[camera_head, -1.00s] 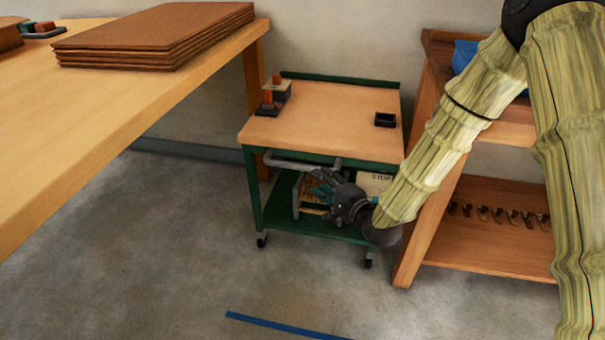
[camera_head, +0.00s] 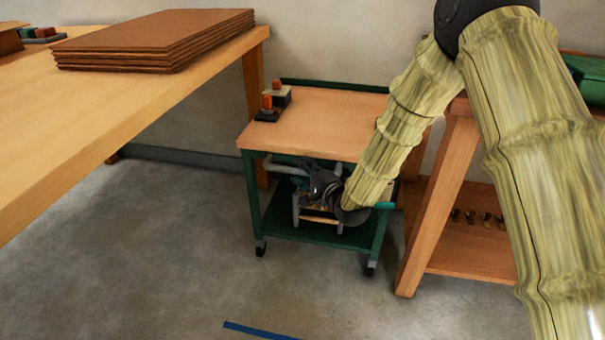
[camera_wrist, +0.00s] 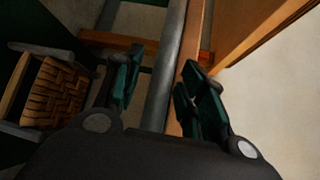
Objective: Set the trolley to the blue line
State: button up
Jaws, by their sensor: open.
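The trolley (camera_head: 325,118) has a wooden top, a green frame and small wheels. It stands against the back wall between the workbench and a wooden shelf. A grey bar handle (camera_head: 287,169) runs along its near side below the top. My gripper (camera_head: 316,182) is at this handle, in front of the trolley. In the wrist view, the handle bar (camera_wrist: 166,75) runs between the two open green fingers of my gripper (camera_wrist: 160,80); I cannot tell whether they touch it. The blue line (camera_head: 258,331) lies on the floor in front of the trolley, cut off by the bottom edge.
A workbench (camera_head: 110,115) with stacked brown boards (camera_head: 150,38) fills the left. Small blocks (camera_head: 272,102) stand on the trolley top. A woven seat (camera_wrist: 58,92) shows on the lower shelf in the wrist view. A wooden shelf (camera_head: 447,190) stands close right. The floor in front is clear.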

grip_shut()
